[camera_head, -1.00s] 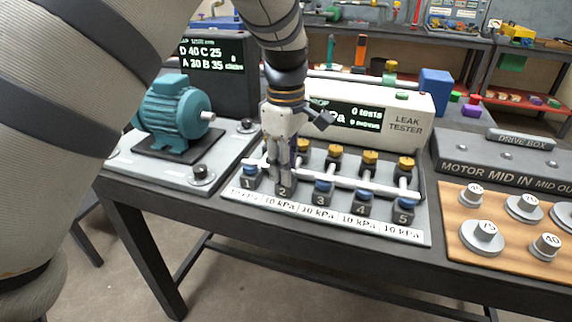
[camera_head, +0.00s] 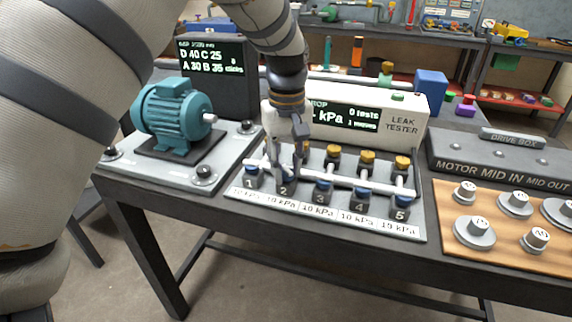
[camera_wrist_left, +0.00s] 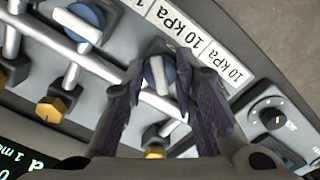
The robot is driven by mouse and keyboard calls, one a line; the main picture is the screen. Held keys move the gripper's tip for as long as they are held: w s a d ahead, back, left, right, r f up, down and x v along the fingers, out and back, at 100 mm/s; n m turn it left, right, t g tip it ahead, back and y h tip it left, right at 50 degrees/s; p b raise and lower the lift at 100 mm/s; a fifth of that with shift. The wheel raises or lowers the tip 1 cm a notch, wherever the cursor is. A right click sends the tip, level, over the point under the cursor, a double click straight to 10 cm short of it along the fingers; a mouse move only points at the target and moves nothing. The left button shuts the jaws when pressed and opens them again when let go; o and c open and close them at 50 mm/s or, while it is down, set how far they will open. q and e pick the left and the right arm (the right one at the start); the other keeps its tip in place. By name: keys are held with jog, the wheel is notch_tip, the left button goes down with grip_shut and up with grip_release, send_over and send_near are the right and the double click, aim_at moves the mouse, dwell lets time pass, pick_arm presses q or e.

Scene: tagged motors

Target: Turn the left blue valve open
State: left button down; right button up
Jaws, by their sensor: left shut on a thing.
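A row of numbered blue valves stands on the leak tester's grey board. Valve 1 (camera_head: 251,171) is at the left end, with a white pipe behind it. The handle lies at a different angle from that of a neighbouring valve (camera_wrist_left: 78,22). My right gripper is not in view.
Valve 3 (camera_head: 322,190) stands close on the right. Yellow knobs (camera_head: 367,158) stand behind the valves. The leak tester (camera_head: 388,116) is at the back. A teal motor (camera_head: 172,118) is on the left, and a drive box (camera_head: 505,160) is on the right.

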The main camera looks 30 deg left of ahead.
aim_at(286, 172)
pick_arm(q)
jog(key=m, duration=0.4)
jog(key=shift+m, duration=0.3)
jog(key=m, duration=0.4)
jog(key=shift+f+m, duration=0.1)
jog(key=shift+m, duration=0.3)
jog(key=c, duration=1.3)
grip_release()
notch_tip(286, 172, up, 12)
